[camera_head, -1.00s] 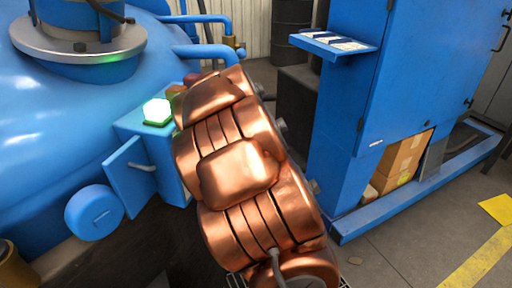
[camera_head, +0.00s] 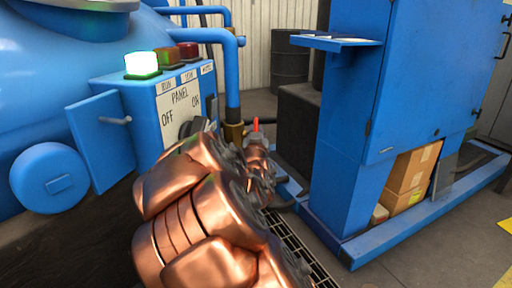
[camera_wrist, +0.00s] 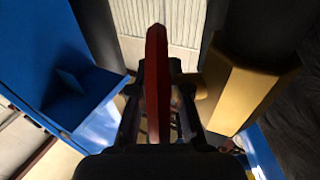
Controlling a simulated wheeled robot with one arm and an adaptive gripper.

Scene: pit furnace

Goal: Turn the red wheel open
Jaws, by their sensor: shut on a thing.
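The red wheel (camera_wrist: 157,80) stands edge-on between the two dark fingers of my gripper (camera_wrist: 159,108) in the wrist view. The fingers are closed on its two sides. In the head view only a small red tip of the wheel (camera_head: 256,124) shows above my gripper (camera_head: 258,148). The rest of it is hidden behind the gripper and my copper-coloured arm. A brass part also shows close on the right in the wrist view (camera_wrist: 245,92).
A blue cabinet (camera_head: 420,80) with cardboard boxes (camera_head: 408,170) stands right. Grey floor is free at lower right.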

